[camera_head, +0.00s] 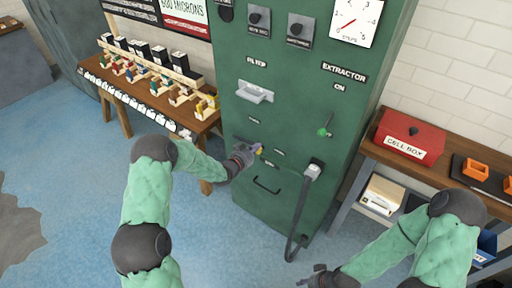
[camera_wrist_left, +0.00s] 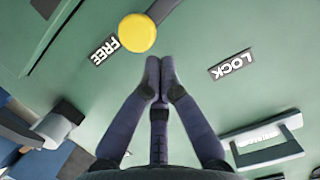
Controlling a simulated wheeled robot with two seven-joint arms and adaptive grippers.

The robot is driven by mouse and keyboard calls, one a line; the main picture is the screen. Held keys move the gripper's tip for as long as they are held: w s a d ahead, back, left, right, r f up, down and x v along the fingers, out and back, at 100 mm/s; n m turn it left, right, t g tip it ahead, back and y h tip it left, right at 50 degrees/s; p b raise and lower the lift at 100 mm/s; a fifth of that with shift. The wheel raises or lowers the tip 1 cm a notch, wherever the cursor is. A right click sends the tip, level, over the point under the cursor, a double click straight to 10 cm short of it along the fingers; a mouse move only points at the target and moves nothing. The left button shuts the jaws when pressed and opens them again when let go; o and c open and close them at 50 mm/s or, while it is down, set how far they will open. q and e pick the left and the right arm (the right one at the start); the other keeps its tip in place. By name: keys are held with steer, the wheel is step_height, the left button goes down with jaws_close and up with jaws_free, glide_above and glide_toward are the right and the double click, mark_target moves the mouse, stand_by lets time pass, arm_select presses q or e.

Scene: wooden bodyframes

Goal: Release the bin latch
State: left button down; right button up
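A round yellow knob (camera_wrist_left: 137,34) sits on the face of the green cabinet (camera_head: 290,110). In the left wrist view it is beside the FREE label (camera_wrist_left: 105,50) and away from the LOCK label (camera_wrist_left: 230,64). In the head view the yellow knob (camera_head: 259,150) shows just past my left fingertips. My left gripper (camera_head: 251,152) is at the cabinet face; its fingers are together and empty in the left wrist view (camera_wrist_left: 160,66), close beside the knob. Whether they touch it is unclear. My right gripper (camera_head: 312,275) is low at the bottom edge, apart from the cabinet; its opening is unclear.
A black handle (camera_head: 267,185) is below the knob. A grey lever box (camera_head: 314,170) with a dark hanging strap stands to the right. A pale tray (camera_head: 255,92) juts out above. A wooden bench (camera_head: 150,95) is left; a red cell box (camera_head: 410,135) is right.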

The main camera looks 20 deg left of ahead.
arm_select(q)
steer(key=f+b, duration=0.2)
steer(key=b, duration=0.1)
steer(key=shift+s+d+f, duration=0.1)
steer(key=shift+s+d, duration=0.05)
steer(key=shift+d, duration=0.1)
arm_select(e)
step_height(320, 180, down, 3)
steer(key=shift+r, duration=0.1)
